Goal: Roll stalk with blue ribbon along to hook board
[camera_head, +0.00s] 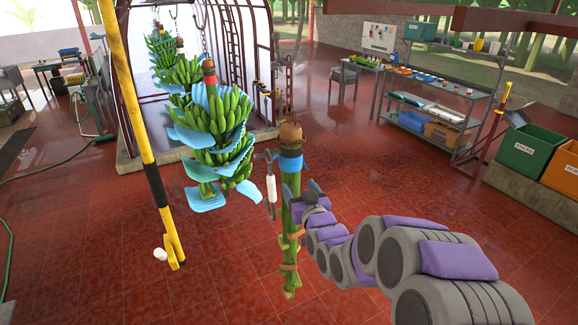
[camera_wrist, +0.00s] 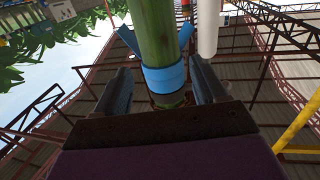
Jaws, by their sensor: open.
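The stalk (camera_head: 291,205) is a bare green stem hanging upright in the head view, with a brown top and a blue ribbon (camera_head: 291,163) tied near its upper end. My gripper (camera_head: 311,192) is at its right side, below the ribbon. In the wrist view the stalk (camera_wrist: 158,35) and its blue ribbon (camera_wrist: 164,78) show between the two open fingers of my gripper (camera_wrist: 162,88); I cannot tell if either finger touches. A pale board (camera_head: 379,37) with small items stands at the back; I cannot tell if it is the hook board.
A white-handled hanging piece (camera_head: 271,188) is close left of the stalk. Banana bunches (camera_head: 211,130) with blue sheets hang further left, beside a yellow-black post (camera_head: 143,130). Shelves (camera_head: 436,95) and a green crate (camera_head: 530,151) stand right. The red floor between is clear.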

